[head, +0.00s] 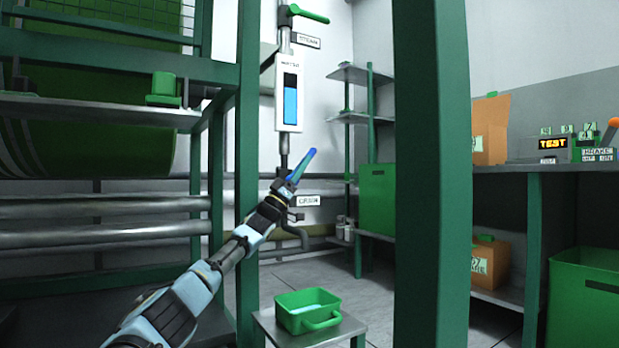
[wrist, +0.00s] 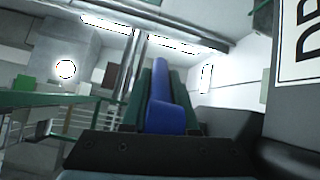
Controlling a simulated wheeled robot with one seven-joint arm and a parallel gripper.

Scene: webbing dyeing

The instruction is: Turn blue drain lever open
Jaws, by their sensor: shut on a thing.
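The blue drain lever (head: 304,163) slants up and to the right from the vertical pipe in the head view, beside the drain label (head: 308,201). My gripper (head: 286,186) reaches in from the lower left and is shut on the lever near its lower end. In the wrist view the blue lever (wrist: 159,105) stands between the two dark green fingers, with its far end pointing away from the gripper. The drain valve body is mostly hidden behind my gripper. The drain spout (head: 297,236) shows below it.
A green tub (head: 292,322) with pale liquid stands on a small stool (head: 268,325) below the spout. A green post (head: 246,150) stands left of the pipe, and a wide green post (head: 432,180) stands to the right. A green steam lever (head: 308,14) is above the water gauge (head: 289,92).

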